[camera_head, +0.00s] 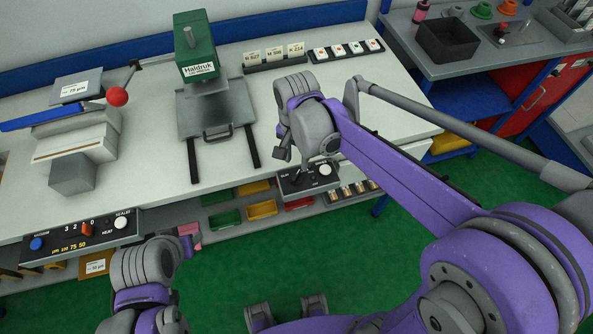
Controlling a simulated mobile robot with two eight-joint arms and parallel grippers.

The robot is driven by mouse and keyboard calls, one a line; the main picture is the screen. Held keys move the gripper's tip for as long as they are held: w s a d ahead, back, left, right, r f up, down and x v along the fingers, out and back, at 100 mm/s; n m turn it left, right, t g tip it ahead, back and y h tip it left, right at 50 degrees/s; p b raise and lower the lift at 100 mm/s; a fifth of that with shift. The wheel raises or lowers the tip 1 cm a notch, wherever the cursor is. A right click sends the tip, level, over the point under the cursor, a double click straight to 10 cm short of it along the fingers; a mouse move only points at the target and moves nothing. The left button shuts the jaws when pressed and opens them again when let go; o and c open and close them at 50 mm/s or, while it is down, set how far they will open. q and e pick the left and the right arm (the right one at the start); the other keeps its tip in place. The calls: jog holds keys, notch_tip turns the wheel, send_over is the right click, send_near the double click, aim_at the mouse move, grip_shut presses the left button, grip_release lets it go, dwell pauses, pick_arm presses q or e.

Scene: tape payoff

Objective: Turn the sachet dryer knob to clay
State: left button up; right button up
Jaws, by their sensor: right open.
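A small dark control box (308,181) is mounted at the front edge of the white bench, below my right gripper. It has a white round button (325,169) at its right and a dark knob-like part at its left, partly hidden by my gripper. Its lettering is too small to read surely, so I cannot tell which way the knob points. My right gripper (293,155) is open just above and behind the box, pointing down; contact cannot be told. My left gripper (188,243) is low at the lower left, beside the bench front, mostly hidden by its wrist.
A sealer panel (80,237) with blue, orange and white controls is at left. A green Haldruk press (195,48) and a lever with a red ball (117,97) stand on the bench. Coloured bins (262,209) sit below. Three label cards (273,56) stand behind.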

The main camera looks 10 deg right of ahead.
aim_at(296, 175)
notch_tip(296, 175, down, 7)
jog(key=shift+f, duration=0.1)
dwell(0.3)
grip_shut()
